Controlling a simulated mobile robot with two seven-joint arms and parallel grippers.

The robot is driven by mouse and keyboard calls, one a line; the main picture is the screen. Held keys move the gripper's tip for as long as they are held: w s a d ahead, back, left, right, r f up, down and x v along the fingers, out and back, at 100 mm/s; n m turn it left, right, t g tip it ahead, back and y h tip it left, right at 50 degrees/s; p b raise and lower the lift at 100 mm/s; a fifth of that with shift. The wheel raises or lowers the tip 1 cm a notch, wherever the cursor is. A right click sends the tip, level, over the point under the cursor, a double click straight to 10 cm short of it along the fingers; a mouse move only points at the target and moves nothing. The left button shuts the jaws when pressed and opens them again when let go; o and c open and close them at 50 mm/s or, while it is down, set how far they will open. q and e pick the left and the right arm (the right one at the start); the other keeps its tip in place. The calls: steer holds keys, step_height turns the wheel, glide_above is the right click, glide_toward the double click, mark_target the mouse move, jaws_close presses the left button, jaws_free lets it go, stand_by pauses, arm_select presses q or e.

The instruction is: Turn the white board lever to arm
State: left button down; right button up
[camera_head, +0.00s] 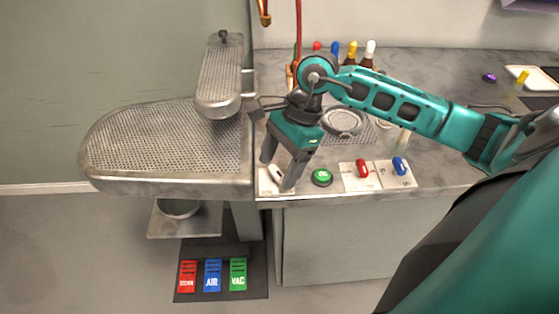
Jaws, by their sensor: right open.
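The white board lever (278,174) sits on a small pale label plate (270,188) at the front left corner of the grey counter. Only part of it shows, between the fingers of my right gripper (277,175). That gripper is open, pointing down, with one finger on each side of the lever. I cannot tell whether either finger touches it. The plate's lettering is too small and covered to read, so the lever's setting is unclear. My left gripper is not in view.
A green button (321,177), a red lever (362,168) and a blue lever (400,166) stand to the right along the counter edge. A perforated ironing board (165,150) adjoins on the left. Several coloured bottles (353,50) stand behind. Foot pedals (212,275) lie below.

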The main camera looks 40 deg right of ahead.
steer(key=shift+c, duration=0.2)
steer(key=c, duration=1)
